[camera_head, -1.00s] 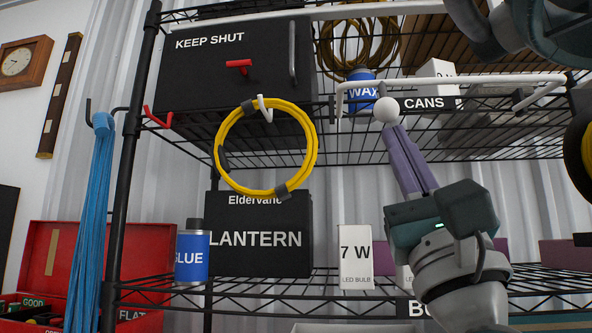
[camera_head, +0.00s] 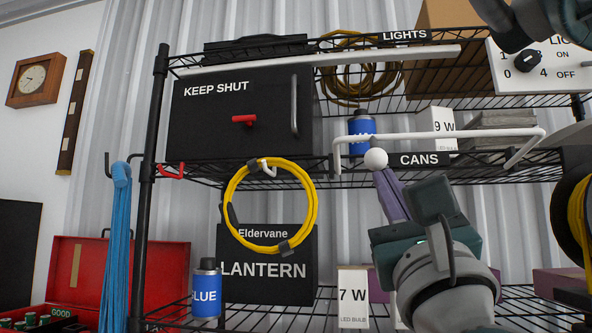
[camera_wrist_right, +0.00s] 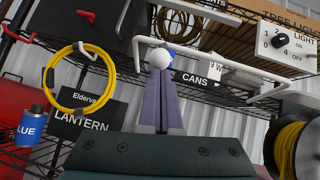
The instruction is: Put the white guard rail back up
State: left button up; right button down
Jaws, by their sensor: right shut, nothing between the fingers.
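The white guard rail (camera_head: 440,136) is at the front of the shelf labelled CANS, its bar in front of a wax can and a bulb box. Its end arms run down to the shelf edge; I cannot tell how far it leans outward. It also shows in the wrist view (camera_wrist_right: 205,60). My right gripper (camera_head: 380,172) is shut, its purple fingers pointing up at the rail's left part. A white ball (camera_head: 376,158) sits at the fingertips just below the bar; I cannot tell what it is fixed to. My left gripper is not in view.
A yellow cable coil (camera_head: 230,205) hangs left of my right gripper. A black KEEP SHUT box (camera_head: 270,125) stands left on the CANS shelf. A switch panel (camera_head: 560,65) is at upper right, and a cable reel (camera_head: 570,205) is at right.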

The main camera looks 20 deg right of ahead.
pick_arm(q)
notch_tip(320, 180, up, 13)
jog(key=p, duration=1.2)
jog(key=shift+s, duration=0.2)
pick_arm(e)
jog(key=w+d+r, duration=0.1)
jog(key=r, duration=0.7)
jog(key=w+d+r, duration=0.1)
jog(key=w+r, duration=0.1)
jog(key=r, duration=0.6)
jog(key=shift+w, duration=0.3)
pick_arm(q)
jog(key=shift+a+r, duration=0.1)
